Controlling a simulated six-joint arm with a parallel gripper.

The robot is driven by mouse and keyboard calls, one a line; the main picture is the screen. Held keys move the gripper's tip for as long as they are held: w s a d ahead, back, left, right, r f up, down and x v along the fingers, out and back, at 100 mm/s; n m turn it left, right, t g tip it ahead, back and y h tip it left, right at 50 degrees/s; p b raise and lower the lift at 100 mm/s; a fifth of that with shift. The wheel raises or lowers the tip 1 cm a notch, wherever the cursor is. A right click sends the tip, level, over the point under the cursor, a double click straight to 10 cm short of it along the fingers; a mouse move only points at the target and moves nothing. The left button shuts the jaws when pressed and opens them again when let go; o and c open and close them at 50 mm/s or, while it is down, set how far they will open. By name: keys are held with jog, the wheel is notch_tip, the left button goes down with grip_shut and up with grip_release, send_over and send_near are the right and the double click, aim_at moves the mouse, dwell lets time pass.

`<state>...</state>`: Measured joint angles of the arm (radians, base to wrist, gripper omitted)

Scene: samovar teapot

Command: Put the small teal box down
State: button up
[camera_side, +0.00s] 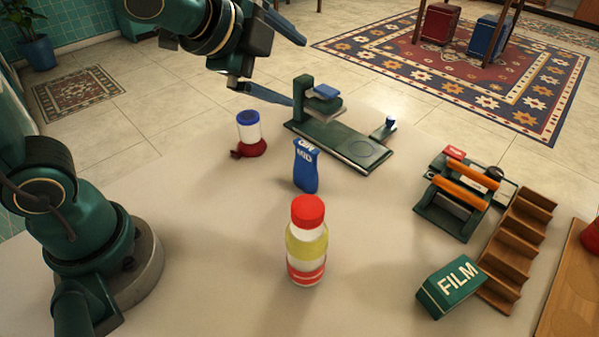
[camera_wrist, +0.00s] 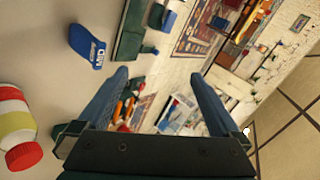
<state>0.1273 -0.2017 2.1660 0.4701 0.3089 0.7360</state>
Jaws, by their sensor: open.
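The small teal box (camera_side: 450,287), lettered FILM, rests on the table at the front right in the side view. It sits against or just beside the lower left end of the wooden stepped rack (camera_side: 517,248); I cannot tell whether they touch. My gripper (camera_side: 298,73) is high at the top of the side view, far to the upper left of the box. Its two fingers are spread with nothing between them, and they also show apart in the wrist view (camera_wrist: 160,75). I cannot make out the teal box clearly in the wrist view.
A red-capped bottle (camera_side: 307,245) stands at the middle front. A blue bottle (camera_side: 305,165) and a blue-lidded jar (camera_side: 249,132) stand behind it. A green scale-like device (camera_side: 345,140) is at the back. A device with orange bars (camera_side: 455,195) stands behind the box.

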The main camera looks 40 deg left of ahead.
jog(key=s+a+f+n+g, duration=0.1)
jog(key=s+a+n+g, duration=0.1)
jog(key=s+n, duration=0.5)
jog(key=shift+s+a+f+y, duration=0.15)
jog(key=shift+s+f+y, duration=0.15)
jog(key=shift+s, duration=0.2)
jog(key=s+f+n+g, duration=0.1)
jog(key=s+n, duration=0.1)
jog(key=s+d+f+n+g, duration=0.1)
jog(key=s+n, duration=0.1)
jog(key=s, duration=0.1)
jog(key=s+f+n+h, duration=0.1)
jog(key=s+n, duration=0.2)
jog(key=shift+s+d+g, duration=0.2)
jog(key=shift+d+g, duration=0.1)
jog(key=shift+g, duration=0.1)
jog(key=shift+c, duration=0.4)
jog(key=shift+r, duration=0.1)
